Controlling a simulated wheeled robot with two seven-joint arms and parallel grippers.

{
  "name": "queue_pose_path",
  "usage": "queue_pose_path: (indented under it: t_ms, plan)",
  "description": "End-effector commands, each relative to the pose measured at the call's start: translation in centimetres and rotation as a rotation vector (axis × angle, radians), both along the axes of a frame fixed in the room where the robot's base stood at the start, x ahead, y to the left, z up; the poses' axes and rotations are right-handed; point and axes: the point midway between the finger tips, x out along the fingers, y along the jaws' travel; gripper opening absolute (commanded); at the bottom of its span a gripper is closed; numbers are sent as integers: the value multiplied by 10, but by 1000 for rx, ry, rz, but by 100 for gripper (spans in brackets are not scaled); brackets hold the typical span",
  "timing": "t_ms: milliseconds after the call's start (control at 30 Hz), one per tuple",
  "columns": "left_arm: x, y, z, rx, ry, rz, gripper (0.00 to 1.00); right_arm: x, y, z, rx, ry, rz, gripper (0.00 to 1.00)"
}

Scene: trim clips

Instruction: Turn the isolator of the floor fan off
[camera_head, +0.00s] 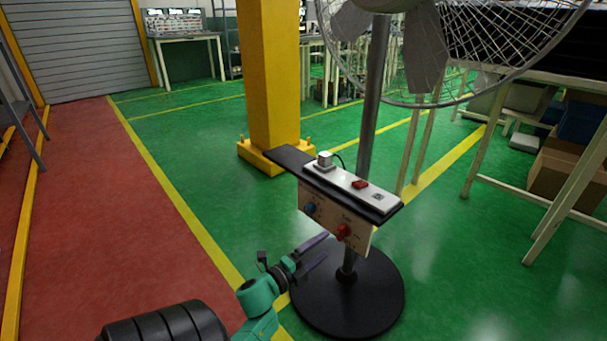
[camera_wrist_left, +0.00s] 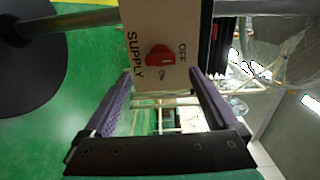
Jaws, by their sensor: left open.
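The floor fan (camera_head: 372,110) stands on a grey pole with a round black base (camera_head: 350,295). A beige panel (camera_head: 326,220) on the pole carries a blue knob (camera_head: 311,208) and a red isolator knob (camera_head: 343,231). In the left wrist view the red knob (camera_wrist_left: 160,55) has a small white mark, with "SUPPLY" and "OFF" printed beside it; its exact setting is hard to tell. My left gripper (camera_head: 325,247) is open and empty, just short of the panel. In the left wrist view its fingers (camera_wrist_left: 161,75) lie either side of the knob's line, apart from it. My right gripper is out of view.
Above the panel a dark shelf (camera_head: 288,157) holds a white socket strip (camera_head: 345,184) with a plug and a red switch. A yellow column (camera_head: 270,80) stands behind. A table (camera_head: 540,85) with boxes below is at right. Floor left of the fan is clear.

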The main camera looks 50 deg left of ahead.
Motion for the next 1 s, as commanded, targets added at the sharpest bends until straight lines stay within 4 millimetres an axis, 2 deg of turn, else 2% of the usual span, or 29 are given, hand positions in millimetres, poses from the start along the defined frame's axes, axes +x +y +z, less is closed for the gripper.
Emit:
queue_pose_path:
  t_ms: [33, 100, 200, 300, 900, 1000]
  plan:
    - [-17, 0, 2, -2, 5, 3, 92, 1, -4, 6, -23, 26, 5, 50]
    - [-36, -1, 1, -3, 6, 3, 92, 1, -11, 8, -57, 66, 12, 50]
    - [-58, -1, 1, -1, 4, 2, 92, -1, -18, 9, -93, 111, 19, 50]
    - [-71, -1, 0, -2, 1, 2, 92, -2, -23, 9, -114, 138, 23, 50]
    - [-75, -2, 0, -2, 0, 1, 92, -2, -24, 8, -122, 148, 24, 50]
    - [-68, -6, 0, -69, 8, 15, 92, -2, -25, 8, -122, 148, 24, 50]
